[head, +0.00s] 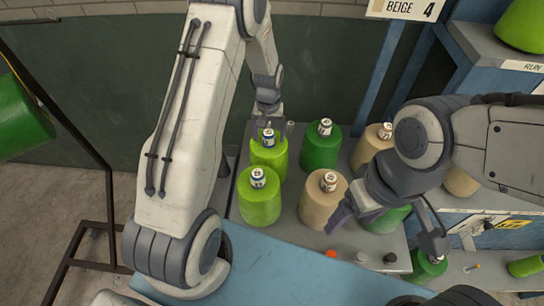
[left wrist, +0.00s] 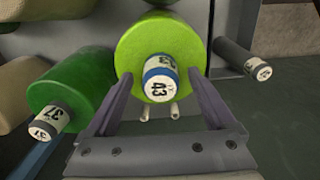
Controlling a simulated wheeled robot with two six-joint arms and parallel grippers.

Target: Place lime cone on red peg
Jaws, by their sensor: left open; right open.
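Two lime cones stand on the grey panel in the head view: a far one (head: 268,160) and a near one (head: 259,207). My left gripper (head: 267,128) is open at the top of the far cone. In the left wrist view that lime cone (left wrist: 185,45), with a blue-banded core marked 43, shows between the open fingers (left wrist: 160,100); I cannot tell if they touch it. My right gripper (head: 388,230) is open and empty of any clear hold, over the front right of the panel. A small red piece (head: 330,253) sits on the panel's front edge; I cannot tell if it is a peg.
A dark green cone (head: 320,150) and beige cones (head: 322,204) (head: 366,150) stand close by. Another green cone (head: 385,222) is partly behind my right gripper. A blue surface (head: 290,275) lies in front.

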